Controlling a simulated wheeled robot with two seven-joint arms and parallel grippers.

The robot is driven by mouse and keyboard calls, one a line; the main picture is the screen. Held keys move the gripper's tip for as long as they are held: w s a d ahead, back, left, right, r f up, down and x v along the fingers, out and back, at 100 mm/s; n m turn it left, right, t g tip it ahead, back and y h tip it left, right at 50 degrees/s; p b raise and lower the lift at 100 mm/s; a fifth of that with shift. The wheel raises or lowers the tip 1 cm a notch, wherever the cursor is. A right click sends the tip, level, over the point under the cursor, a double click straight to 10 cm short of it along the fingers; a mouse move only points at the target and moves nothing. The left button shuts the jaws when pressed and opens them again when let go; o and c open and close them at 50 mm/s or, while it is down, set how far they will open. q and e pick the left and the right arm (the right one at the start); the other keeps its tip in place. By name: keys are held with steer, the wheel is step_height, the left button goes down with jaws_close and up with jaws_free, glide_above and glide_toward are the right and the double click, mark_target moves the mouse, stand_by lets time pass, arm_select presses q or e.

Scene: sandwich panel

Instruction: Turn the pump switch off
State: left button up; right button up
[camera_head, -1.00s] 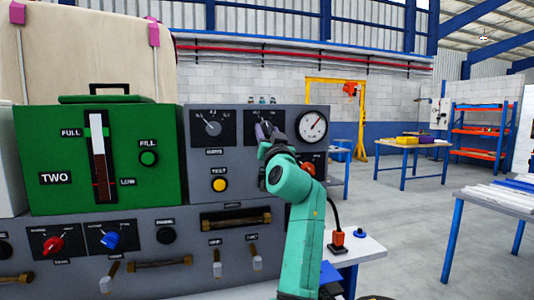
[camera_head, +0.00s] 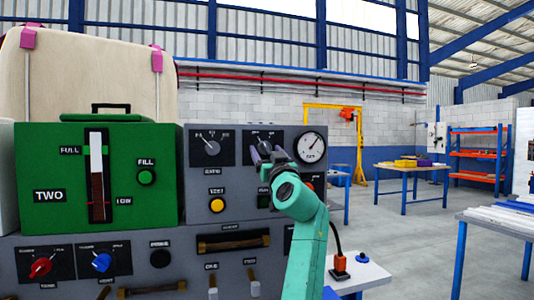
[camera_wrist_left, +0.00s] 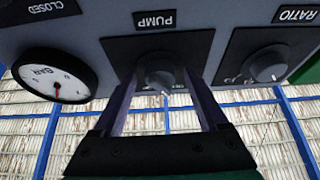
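The pump switch is a round grey knob (camera_wrist_left: 160,77) on a dark plate under the label PUMP, seen upside down in the left wrist view. In the head view the same knob (camera_head: 264,145) shows partly behind my gripper, left of the gauge. My left gripper (camera_head: 266,156) is in front of it, its dark purple fingers spread. In the left wrist view the open fingers (camera_wrist_left: 163,90) lie on either side of the knob, with a gap visible; I cannot tell whether they touch it. The knob's exact setting is unclear. My right gripper is not in view.
The ratio knob (camera_head: 211,147) is left of the pump knob, and the pressure gauge (camera_head: 311,147) is right of it. A yellow button (camera_head: 217,205) sits below. A green tank box (camera_head: 70,210) stands at left. Free floor and tables (camera_head: 410,172) lie to the right.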

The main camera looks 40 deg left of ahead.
arm_select(q)
steer(key=shift+d, duration=0.1)
steer(key=b+v, duration=0.4)
steer(key=v, duration=1)
steer(key=shift+s, duration=0.15)
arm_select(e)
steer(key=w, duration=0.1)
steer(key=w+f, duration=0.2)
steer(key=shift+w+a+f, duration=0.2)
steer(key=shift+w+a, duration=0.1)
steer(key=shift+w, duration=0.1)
arm_select(q)
steer(key=shift+f, duration=0.15)
